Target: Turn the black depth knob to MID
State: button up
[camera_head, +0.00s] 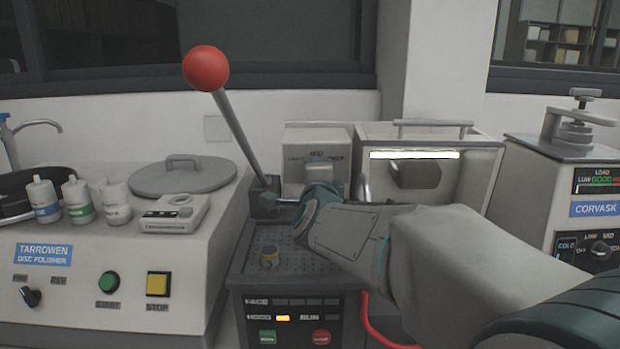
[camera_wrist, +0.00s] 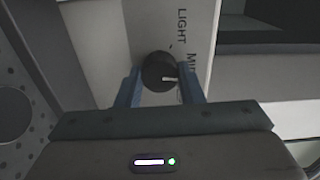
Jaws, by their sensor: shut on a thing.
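The black depth knob (camera_wrist: 156,68) shows in the wrist view on a pale panel face, between the two blue fingers of my gripper (camera_wrist: 160,84). My gripper is shut on it. A short white mark on the knob points to the right in that view, towards the MID label (camera_wrist: 192,61), partly hidden by a finger. The LIGHT label (camera_wrist: 183,26) is above it in the picture. In the head view, my gripper (camera_head: 290,200) reaches in from the right in front of the pale labelled box (camera_head: 300,138); I cannot make out the knob there.
A lever with a red ball (camera_head: 206,68) rises close to the left of my gripper. The perforated plate (camera_head: 297,262) below carries a small round piece (camera_head: 270,256). A disc polisher (camera_head: 110,262) stands left, and a clamped machine (camera_head: 575,185) right.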

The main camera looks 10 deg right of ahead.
jog(key=shift+n, duration=0.5)
jog(key=o, duration=1)
jog(key=shift+a, duration=0.1)
